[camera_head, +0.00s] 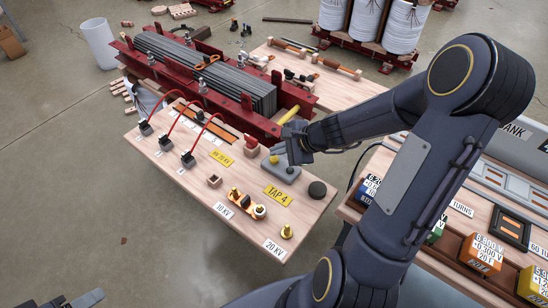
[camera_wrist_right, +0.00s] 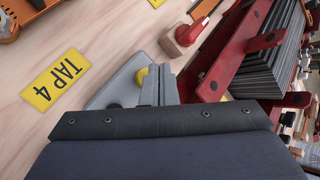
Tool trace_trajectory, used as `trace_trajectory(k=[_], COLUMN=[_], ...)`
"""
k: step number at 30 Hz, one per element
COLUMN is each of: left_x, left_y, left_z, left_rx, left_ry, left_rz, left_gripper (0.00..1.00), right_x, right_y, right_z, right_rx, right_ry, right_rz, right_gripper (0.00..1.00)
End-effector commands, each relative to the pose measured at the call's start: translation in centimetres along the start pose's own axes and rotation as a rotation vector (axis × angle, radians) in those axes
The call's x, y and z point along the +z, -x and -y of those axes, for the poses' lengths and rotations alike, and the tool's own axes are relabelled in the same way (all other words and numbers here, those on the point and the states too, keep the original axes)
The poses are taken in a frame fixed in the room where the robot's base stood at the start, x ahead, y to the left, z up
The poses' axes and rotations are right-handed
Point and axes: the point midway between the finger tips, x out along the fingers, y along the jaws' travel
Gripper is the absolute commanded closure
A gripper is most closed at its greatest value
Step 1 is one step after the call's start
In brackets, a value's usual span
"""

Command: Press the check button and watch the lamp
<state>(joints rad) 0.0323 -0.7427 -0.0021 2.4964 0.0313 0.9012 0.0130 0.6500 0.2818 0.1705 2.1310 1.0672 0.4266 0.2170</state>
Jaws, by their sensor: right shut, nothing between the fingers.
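A grey box (camera_head: 284,174) with a small yellow button (camera_head: 273,159) sits on the wooden table beside the yellow TAP 4 label (camera_head: 278,195). In the right wrist view the yellow button (camera_wrist_right: 141,76) shows just left of my fingertips, on the grey box (camera_wrist_right: 118,82). My right gripper (camera_head: 291,152) is shut and empty, right over the box; whether it touches the button I cannot tell. Part of my left gripper (camera_head: 82,300) shows at the bottom left edge.
A red-framed stack of dark core sheets (camera_head: 205,68) lies behind the box. Black clips with red leads (camera_head: 188,159), brass terminals (camera_head: 286,232) and a dark round knob (camera_head: 317,189) stand on the table (camera_head: 195,183). Coloured blocks (camera_head: 482,254) fill the right bench.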

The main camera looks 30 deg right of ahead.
Motion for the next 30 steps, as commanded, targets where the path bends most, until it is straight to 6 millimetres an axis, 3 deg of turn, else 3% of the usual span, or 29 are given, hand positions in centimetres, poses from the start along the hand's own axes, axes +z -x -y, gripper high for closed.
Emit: trace_trajectory(k=[30], left_x=[0.47], left_y=[-0.93], left_z=[0.43], left_rx=[0.0], left_ry=[0.0], left_rz=[0.0], left_gripper=[0.48], right_x=[-0.47], right_y=[-0.64], right_z=[-0.45], right_rx=[-0.001], right_ry=[0.0], right_rz=[0.0], right_gripper=[1.0])
